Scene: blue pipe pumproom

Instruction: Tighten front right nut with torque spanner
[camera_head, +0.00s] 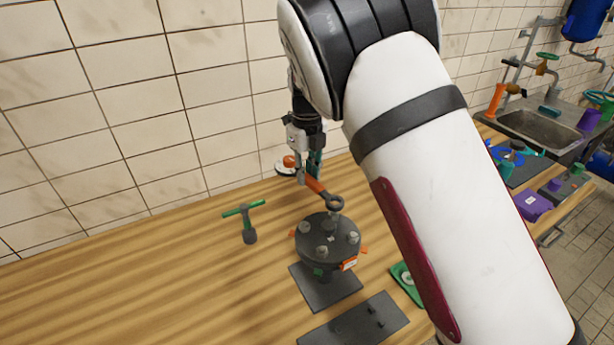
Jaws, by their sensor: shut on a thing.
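My gripper (311,170) hangs above the wooden bench behind the flange, shut on the orange handle of the torque spanner (319,189). The spanner's dark ring end (334,202) points right and toward the viewer, at the back right of the round dark flange (327,240). The ring is over or just above a nut there; I cannot tell whether it is seated. Other nuts show on the flange top: one at the left (305,228), one at the front (321,252) and one at the front right (353,238). The flange carries orange tags at its sides.
A green-handled T-shaped tool (245,220) stands left of the flange. A dark plate (355,322) lies in front, and a green tray (403,280) is partly hidden by my arm. The bench's left is clear.

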